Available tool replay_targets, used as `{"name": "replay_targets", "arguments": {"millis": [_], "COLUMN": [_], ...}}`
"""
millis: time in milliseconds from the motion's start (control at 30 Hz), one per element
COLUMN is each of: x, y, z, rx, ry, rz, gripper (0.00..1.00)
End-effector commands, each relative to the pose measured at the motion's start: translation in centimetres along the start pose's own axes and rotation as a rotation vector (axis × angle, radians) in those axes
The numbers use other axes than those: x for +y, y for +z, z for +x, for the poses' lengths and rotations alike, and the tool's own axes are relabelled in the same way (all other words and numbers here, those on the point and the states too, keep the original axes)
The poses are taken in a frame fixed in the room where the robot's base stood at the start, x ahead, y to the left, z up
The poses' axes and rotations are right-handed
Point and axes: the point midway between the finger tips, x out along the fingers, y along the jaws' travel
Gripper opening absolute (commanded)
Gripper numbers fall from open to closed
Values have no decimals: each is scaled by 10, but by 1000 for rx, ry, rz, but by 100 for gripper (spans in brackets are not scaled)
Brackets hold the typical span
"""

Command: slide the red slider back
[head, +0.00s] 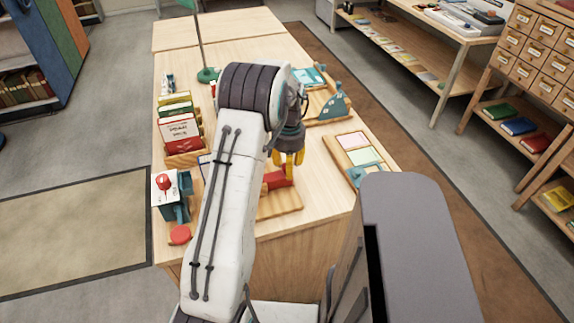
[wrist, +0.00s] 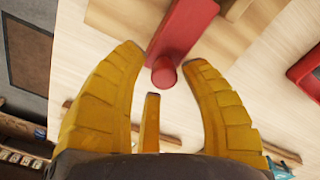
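The red slider (head: 277,179) lies on a light wooden board (head: 281,205) near the front edge of the table. In the wrist view the slider (wrist: 182,32) is a red bar with a round knob (wrist: 164,73) at its near end. My gripper (head: 288,160) has yellow fingers and is directly above the slider in the head view. In the wrist view my gripper (wrist: 163,60) is open, with the knob between its spread fingertips. I see gaps on both sides of the knob. My arm hides part of the board's left side.
A card rack (head: 185,145) and a blue-green device with a red knob (head: 176,205) stand left of my arm. A wooden tray with coloured cards (head: 362,155) lies to the right. Another board with a teal part (head: 332,104) is behind. A red object (wrist: 308,72) shows at the wrist view's right edge.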

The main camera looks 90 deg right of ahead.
Motion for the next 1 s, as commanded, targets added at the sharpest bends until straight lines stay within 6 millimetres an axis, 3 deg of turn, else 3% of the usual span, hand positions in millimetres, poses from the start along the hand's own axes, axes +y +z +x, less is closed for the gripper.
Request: {"name": "replay_targets", "arguments": {"millis": [467, 1000], "x": [-1, 0], "y": [0, 0], "z": [-11, -95], "rx": [2, 2], "ry": [-1, 0], "rz": [-2, -1], "gripper": [47, 47]}}
